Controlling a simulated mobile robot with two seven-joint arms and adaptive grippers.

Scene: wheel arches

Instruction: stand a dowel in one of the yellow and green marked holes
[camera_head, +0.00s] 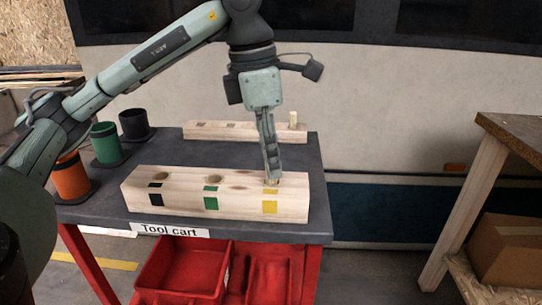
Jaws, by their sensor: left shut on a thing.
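A pale wooden block (135,197) stands near the front of the tool cart, with holes in its top and black, green and yellow marks. The yellow mark (270,207) is at its right end and the green mark (211,203) is near its middle. My left gripper (272,174) points down over the yellow-marked end, shut on a dowel (272,182). Only a short piece of the dowel shows under the fingertips, at the yellow-marked hole. I cannot tell how deep it sits. My right gripper is not in view.
Orange (71,178), green (105,145) and black (133,124) cups line the left of the cart top (310,215). A wooden bench (515,130) is at right.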

